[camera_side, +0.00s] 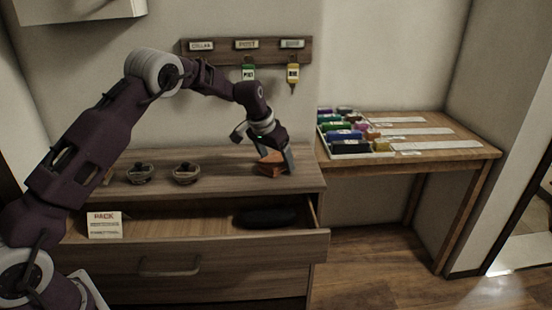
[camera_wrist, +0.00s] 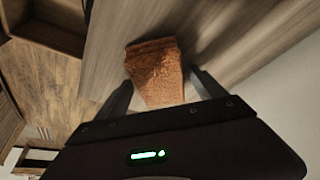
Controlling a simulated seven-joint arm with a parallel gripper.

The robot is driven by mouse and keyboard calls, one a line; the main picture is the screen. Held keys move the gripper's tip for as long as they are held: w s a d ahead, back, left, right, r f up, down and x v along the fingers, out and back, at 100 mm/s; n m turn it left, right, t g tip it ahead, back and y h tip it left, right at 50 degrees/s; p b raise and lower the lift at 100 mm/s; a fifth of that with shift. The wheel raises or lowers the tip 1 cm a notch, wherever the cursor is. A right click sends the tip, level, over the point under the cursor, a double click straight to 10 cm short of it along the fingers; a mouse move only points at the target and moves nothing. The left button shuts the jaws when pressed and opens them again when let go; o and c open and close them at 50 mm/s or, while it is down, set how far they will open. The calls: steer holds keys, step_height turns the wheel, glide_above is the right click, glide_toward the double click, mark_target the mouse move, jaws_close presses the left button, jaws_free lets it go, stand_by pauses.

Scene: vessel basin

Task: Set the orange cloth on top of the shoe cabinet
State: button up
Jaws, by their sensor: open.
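The orange cloth (camera_side: 271,163) lies folded on the top of the wooden shoe cabinet (camera_side: 225,170), near its right end. In the wrist view the cloth (camera_wrist: 156,70) sits on the wood top between my fingers, with a gap on either side. My gripper (camera_side: 276,165) points down at the cloth and is open. In the wrist view the fingertips of my gripper (camera_wrist: 162,86) stand to the left and right of the cloth. Part of the cloth is hidden behind a finger in the side view.
Two small bowls (camera_side: 186,173) stand on the cabinet top to the left. The drawer (camera_side: 190,222) is open, holding a dark object (camera_side: 265,217) and a card (camera_side: 104,225). A key rack (camera_side: 246,51) hangs behind. A side table (camera_side: 455,151) holds a tray of colored items (camera_side: 362,156).

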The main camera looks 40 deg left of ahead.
steer(key=shift+r, duration=0.3)
steer(key=v, duration=1.2)
steer(key=s+d+r, duration=0.3)
steer(key=s+r, duration=0.3)
steer(key=s, duration=0.3)
steer(key=s+d+r, duration=0.4)
steer(key=s+r, duration=0.1)
steer(key=s, duration=0.5)
steer(key=s+d+f, duration=0.1)
steer(key=s+f, duration=0.1)
steer(key=s, duration=0.9)
steer(key=s+d+f+t, duration=0.1)
steer(key=s+f, duration=0.2)
steer(key=s, duration=0.8)
steer(key=shift+d, duration=0.3)
